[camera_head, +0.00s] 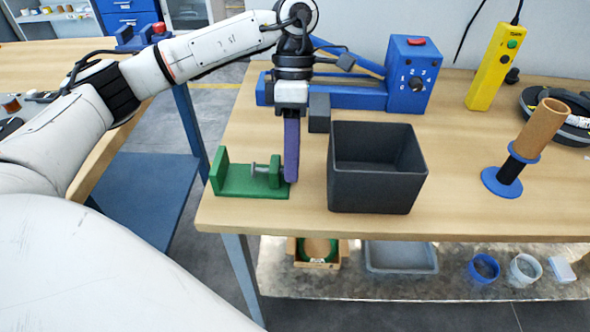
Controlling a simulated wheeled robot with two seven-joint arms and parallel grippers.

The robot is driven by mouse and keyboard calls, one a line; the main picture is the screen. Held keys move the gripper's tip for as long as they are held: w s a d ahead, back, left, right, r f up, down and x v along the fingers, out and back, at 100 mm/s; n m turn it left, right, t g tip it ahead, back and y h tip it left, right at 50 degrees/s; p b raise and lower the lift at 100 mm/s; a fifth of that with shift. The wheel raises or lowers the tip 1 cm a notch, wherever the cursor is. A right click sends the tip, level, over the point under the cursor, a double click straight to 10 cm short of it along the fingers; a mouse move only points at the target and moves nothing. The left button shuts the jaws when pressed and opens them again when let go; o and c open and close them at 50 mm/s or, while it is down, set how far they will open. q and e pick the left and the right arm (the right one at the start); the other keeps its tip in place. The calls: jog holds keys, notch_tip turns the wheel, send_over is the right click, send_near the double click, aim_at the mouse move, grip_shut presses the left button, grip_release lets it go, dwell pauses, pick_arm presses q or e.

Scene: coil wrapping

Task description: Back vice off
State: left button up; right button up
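The green vice (232,186) sits at the left front corner of the wooden workbench. It has an upright jaw at its left end, a second green block (274,171) near its right end, and a short grey screw (260,168) between them. My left gripper (291,178) points straight down at the vice's right end, with a purple finger beside the right block. The finger hides part of that end. I cannot tell whether it touches the vice, or whether the gripper is open or shut. My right gripper is not in view.
A dark open bin (378,190) stands close to the right of the gripper. A blue machine (408,80) is behind it. A yellow control box (494,68) and a brown roll on a blue-based stand (503,183) are further right. The bench's front edge (300,228) is near.

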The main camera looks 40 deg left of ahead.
pick_arm(q)
jog(key=shift+s+f+t+y+b, duration=0.2)
jog(key=shift+t+y+b, duration=0.3)
jog(key=shift+t+b, duration=0.3)
jog(key=shift+s+d+r+t+y+b, duration=0.1)
jog(key=shift+d+t+y+b, duration=0.05)
jog(key=shift+t+y+b, duration=0.45)
jog(key=shift+r, duration=0.15)
